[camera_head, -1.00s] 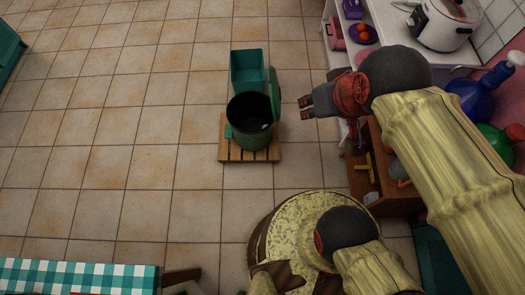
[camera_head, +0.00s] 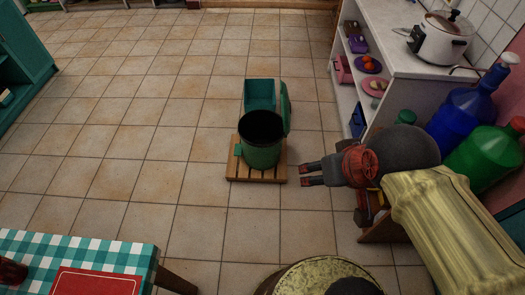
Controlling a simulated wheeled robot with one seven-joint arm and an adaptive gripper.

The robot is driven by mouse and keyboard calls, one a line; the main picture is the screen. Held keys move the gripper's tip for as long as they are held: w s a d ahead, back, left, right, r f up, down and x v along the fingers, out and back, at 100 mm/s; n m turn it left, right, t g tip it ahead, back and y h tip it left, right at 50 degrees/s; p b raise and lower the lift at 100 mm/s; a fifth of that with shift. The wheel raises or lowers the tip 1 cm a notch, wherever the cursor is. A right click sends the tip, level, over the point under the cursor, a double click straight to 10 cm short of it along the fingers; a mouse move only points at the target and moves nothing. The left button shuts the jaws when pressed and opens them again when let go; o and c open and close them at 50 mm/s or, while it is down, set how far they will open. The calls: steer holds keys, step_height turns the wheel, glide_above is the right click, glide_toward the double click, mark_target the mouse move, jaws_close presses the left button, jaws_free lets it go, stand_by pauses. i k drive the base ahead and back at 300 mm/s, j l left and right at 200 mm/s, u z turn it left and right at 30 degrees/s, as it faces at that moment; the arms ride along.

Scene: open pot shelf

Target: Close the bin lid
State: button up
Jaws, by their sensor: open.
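The green bin (camera_head: 261,156) stands upright with its dark mouth open. Its green lid (camera_head: 286,108) is raised, standing up at the far right side of the rim. My gripper (camera_head: 303,175) is to the right of the bin and a little nearer to me. Its two fingers point left, apart, with nothing between them. A gap shows in the picture between the fingertips and the bin; their height against the rim is hard to tell.
The bin stands on a wooden slatted pallet (camera_head: 240,174), with a teal box (camera_head: 259,94) behind it. At right are a white shelf unit (camera_head: 345,95) and large blue (camera_head: 463,110) and green (camera_head: 490,150) bottles. A checkered table (camera_head: 120,255) is at front left. Floor left of the bin is clear.

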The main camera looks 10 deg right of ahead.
mark_target(285, 104)
steer(key=i+j+z, duration=0.2)
steer(key=i, duration=0.25)
steer(key=i+j+z, duration=0.2)
steer(key=i, duration=0.3)
